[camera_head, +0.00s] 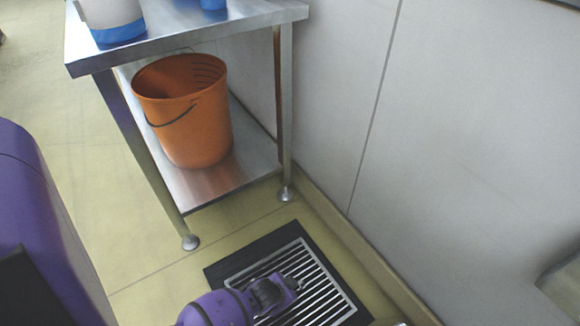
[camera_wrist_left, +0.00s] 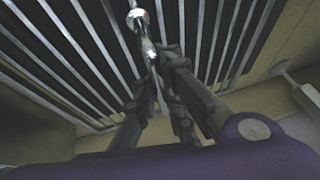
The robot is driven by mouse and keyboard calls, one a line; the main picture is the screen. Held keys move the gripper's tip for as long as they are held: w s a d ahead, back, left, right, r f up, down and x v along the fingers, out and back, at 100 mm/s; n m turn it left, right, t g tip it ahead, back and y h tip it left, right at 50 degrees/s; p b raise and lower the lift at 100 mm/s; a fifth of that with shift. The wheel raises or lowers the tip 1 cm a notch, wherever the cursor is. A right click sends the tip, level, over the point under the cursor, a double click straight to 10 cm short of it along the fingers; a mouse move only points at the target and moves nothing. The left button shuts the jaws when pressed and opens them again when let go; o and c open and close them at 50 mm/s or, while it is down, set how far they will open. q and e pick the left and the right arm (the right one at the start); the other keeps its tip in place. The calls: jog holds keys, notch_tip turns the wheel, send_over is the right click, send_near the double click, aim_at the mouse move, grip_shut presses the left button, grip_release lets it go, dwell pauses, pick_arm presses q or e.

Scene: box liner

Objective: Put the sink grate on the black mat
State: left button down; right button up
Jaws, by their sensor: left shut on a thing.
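The sink grate (camera_head: 310,270), a silver frame with parallel bars, is over the black mat (camera_head: 228,267) on the floor by the wall. The mat's dark border shows around the grate's far and left sides. I cannot tell whether the grate touches the mat or is slightly above it. My left gripper (camera_head: 292,284) is at the grate, shut on it. In the left wrist view the grate's bars (camera_wrist_left: 226,40) fill the upper part, and the fingers meet near a shiny metal piece there. The exact grip spot is partly hidden. My right gripper is not in view.
A steel table (camera_head: 200,32) stands beyond the mat, one foot close to it. An orange bucket (camera_head: 190,120) sits on its lower shelf. A white and blue container (camera_head: 113,18) is on top. The wall (camera_head: 470,150) bounds the right. Yellowish floor is clear to the left.

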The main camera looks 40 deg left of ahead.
pick_arm(q)
jog(key=shift+w+f+b, duration=0.1)
jog(key=shift+f+b, duration=0.25)
jog(key=shift+f, duration=0.5)
notch_tip(320, 180, down, 4)
jog(key=shift+r+b, duration=0.15)
jog(key=shift+b, duration=1)
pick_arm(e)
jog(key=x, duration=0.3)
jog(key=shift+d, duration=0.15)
